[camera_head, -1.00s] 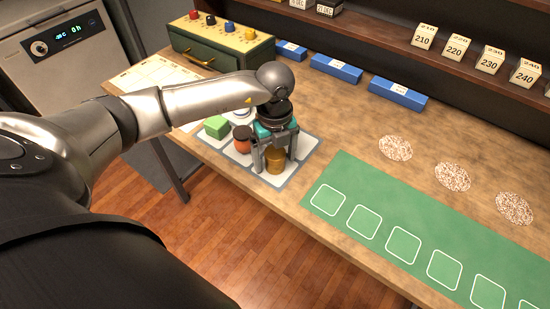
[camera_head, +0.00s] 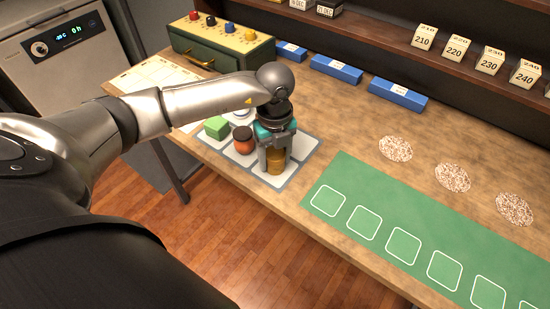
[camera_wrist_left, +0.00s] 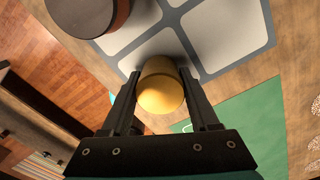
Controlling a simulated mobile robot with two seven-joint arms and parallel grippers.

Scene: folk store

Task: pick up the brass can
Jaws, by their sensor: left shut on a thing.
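The brass can (camera_head: 275,161) stands upright on a white cell near the front edge of the grey-bordered tray mat (camera_head: 281,185). My left gripper (camera_head: 274,158) points down over it and is shut on it, one finger on each side. In the left wrist view the can's round golden top (camera_wrist_left: 160,93) sits between the two fingers. I cannot see any gap between the can and the mat. My right gripper is not in view.
An orange jar with a dark lid (camera_head: 243,141) stands just left of the can. A green block (camera_head: 216,127) is further left. A green mat with white outlined squares (camera_head: 420,220) lies to the right. Blue boxes (camera_head: 336,69) line the back.

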